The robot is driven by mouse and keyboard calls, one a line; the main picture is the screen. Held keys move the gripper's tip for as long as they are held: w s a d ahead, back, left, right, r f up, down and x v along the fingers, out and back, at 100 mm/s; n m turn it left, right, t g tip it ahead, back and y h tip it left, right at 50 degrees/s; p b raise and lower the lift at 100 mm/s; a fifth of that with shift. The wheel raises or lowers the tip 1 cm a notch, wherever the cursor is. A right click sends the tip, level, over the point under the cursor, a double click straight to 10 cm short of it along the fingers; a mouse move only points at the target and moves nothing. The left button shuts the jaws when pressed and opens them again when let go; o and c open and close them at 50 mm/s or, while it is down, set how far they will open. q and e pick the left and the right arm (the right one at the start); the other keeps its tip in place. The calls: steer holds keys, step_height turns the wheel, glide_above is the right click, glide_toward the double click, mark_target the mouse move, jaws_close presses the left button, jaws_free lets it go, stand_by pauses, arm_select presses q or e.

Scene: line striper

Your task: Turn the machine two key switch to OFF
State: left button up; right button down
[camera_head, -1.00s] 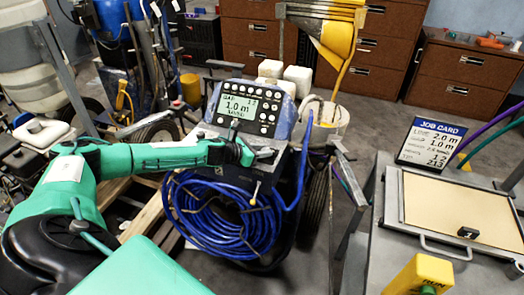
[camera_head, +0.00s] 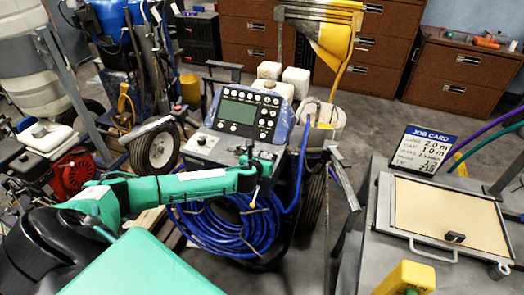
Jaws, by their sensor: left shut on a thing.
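The line striper (camera_head: 208,148) in the middle carries a control panel (camera_head: 225,124) with rows of round buttons. Its display (camera_head: 243,112) is blank. My left gripper (camera_head: 250,160) is at the right part of the grey panel below the display, shut on the key switch there. The fingers hide the switch, so its position cannot be read. My right gripper is not in view.
A coil of blue hose (camera_head: 225,228) hangs below the panel. A job card (camera_head: 424,150) stands by a tray (camera_head: 408,228) on a grey cart at the right. A yellow object (camera_head: 408,277) is at its front. Another machine (camera_head: 130,60) stands behind left.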

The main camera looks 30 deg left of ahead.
arm_select(q)
steer(key=shift+d+r+n+g+y+p, duration=0.1)
steer(key=shift+n+g+y+p, duration=0.2)
steer(key=shift+n+y+p, duration=0.25)
steer(key=shift+d+r+n+g+y+p, duration=0.1)
steer(key=shift+n+g+y+p, duration=0.25)
steer(key=shift+n+y, duration=0.25)
steer(key=shift+w+f+n+g+y+p, duration=0.2)
steer(key=shift+n+g+y+p, duration=0.45)
steer(key=shift+n+y, duration=0.25)
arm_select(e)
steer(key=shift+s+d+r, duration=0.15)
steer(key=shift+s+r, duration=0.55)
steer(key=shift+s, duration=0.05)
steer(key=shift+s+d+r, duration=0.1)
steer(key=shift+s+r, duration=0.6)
arm_select(q)
steer(key=o, duration=1)
steer(key=shift+s, duration=0.1)
steer(key=v, duration=1.3)
steer(key=shift+s+d+f+b, duration=0.1)
steer(key=shift+s+d+b, duration=0.15)
steer(key=shift+d+b, duration=0.1)
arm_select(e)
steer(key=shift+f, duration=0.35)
